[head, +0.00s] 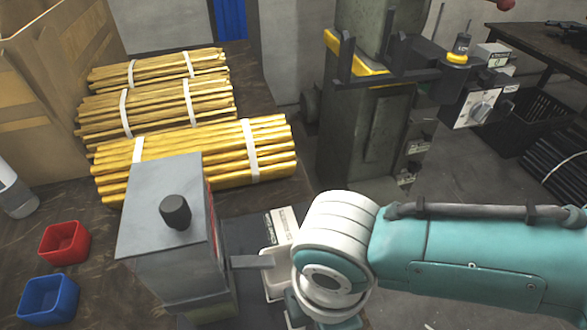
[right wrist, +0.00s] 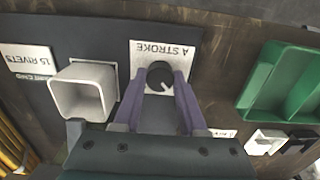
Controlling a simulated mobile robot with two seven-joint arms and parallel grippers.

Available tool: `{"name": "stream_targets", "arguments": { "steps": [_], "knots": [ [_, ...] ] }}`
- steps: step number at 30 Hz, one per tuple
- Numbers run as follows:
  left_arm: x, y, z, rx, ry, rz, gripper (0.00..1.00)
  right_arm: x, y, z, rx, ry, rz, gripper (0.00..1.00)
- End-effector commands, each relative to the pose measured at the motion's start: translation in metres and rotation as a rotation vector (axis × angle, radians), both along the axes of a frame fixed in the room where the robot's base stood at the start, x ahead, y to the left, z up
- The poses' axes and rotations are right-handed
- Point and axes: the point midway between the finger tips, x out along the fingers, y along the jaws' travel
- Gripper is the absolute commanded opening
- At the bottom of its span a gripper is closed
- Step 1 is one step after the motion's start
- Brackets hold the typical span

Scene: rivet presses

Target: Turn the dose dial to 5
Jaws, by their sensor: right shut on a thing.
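A round black knob (right wrist: 160,76) stands in front of a white card lettered "A STROKE" (right wrist: 150,50) in the right wrist view. My right gripper (right wrist: 159,85) has its two purple fingers closed around the knob's sides. No scale or number can be read on this knob. In the head view my right wrist hides the fingers and the knob. A grey press dial (head: 480,108) on a white panel is at the upper right of the head view, apart from my arm; its marks are too small to read. My left gripper is not in view.
A grey box (head: 165,200) with a black top knob (head: 175,212) stands left of my right wrist. A white bin (right wrist: 85,90) is left of the fingers, a green tray (right wrist: 285,85) right. Red (head: 64,243) and blue (head: 49,299) bins and yellow bundles (head: 200,160) fill the left side.

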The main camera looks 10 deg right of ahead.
Motion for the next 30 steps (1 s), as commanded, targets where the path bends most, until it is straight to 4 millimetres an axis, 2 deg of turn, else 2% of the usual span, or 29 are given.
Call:
{"name": "stream_targets", "arguments": {
  "steps": [4, 5, 12, 19, 22, 30],
  "knots": [
    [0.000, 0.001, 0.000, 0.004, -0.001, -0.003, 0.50, 0.000, 0.001, 0.001, 0.002, 0.000, 0.003, 0.00],
    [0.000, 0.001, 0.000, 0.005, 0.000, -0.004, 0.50, 0.000, 0.001, 0.001, 0.002, 0.000, 0.003, 0.44],
    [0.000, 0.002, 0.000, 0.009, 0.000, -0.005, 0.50, 0.000, 0.000, 0.000, 0.001, 0.000, 0.001, 0.71],
    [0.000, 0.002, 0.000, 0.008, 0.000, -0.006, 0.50, 0.000, 0.000, 0.001, 0.000, 0.000, 0.000, 0.71],
    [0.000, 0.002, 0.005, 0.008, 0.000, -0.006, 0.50, 0.000, 0.000, 0.008, 0.001, -0.001, 0.000, 0.71],
    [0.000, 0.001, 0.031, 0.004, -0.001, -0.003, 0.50, 0.000, 0.001, 0.062, 0.002, -0.003, 0.002, 0.71]
  ]
}}
